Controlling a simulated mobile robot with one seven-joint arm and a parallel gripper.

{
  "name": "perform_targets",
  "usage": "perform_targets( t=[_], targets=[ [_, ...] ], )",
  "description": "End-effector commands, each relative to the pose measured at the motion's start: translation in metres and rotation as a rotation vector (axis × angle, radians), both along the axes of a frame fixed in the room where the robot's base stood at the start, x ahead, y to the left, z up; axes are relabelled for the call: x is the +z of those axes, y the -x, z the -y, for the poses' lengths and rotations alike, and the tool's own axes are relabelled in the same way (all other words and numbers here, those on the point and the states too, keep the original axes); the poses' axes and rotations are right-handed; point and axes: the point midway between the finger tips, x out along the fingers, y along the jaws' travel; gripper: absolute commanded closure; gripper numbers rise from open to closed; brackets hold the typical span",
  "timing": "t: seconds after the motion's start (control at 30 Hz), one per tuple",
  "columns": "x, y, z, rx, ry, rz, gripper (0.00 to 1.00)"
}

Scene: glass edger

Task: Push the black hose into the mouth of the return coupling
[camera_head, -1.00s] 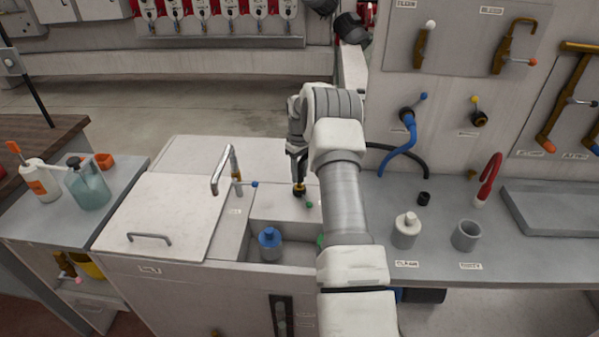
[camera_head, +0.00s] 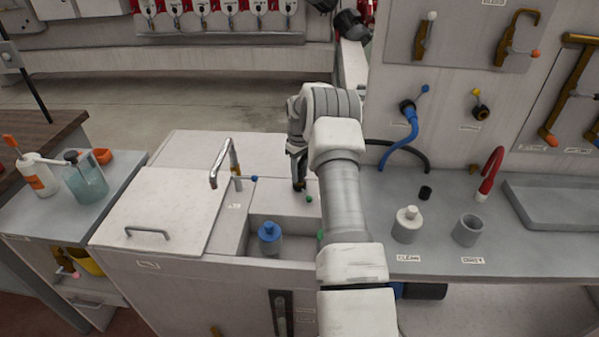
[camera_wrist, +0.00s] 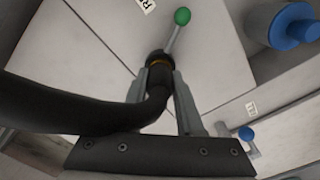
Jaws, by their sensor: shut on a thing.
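The black hose (camera_wrist: 70,106) comes in from the left in the wrist view and bends up between the fingers. It also shows in the head view (camera_head: 412,154), arcing behind my arm. My gripper (camera_wrist: 165,90) is shut on the hose near its end. The return coupling (camera_wrist: 158,58), with a brass ring and a green-ball lever (camera_wrist: 181,18), lies right at the hose end. The hose end and the coupling's mouth meet in line, but how deep the hose sits is hidden. In the head view my gripper (camera_head: 299,172) is over the ledge behind the sink basin.
A tap (camera_head: 222,165) with a blue-ball lever is left of the gripper. A blue hose (camera_head: 398,148) hangs from the wall panel.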

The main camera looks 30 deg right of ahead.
Motion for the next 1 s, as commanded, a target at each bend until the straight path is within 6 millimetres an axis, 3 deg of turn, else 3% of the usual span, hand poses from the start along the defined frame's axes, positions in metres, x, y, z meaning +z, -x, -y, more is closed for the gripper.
perform_targets(
  t=[0.07, 0.1, 0.27, 0.67, 0.77, 1.0],
  targets=[
    [-0.003, 0.000, 0.000, 0.000, -0.001, -0.001, 1.00],
    [-0.003, 0.000, 0.000, 0.000, -0.001, -0.001, 0.59],
    [-0.002, 0.000, 0.000, 0.000, -0.001, -0.001, 0.30],
    [0.005, 0.000, 0.000, 0.000, 0.001, 0.001, 0.30],
    [0.018, 0.000, 0.000, 0.000, 0.001, 0.001, 0.30],
    [0.075, -0.001, 0.000, 0.000, 0.003, 0.003, 0.30]
  ],
)
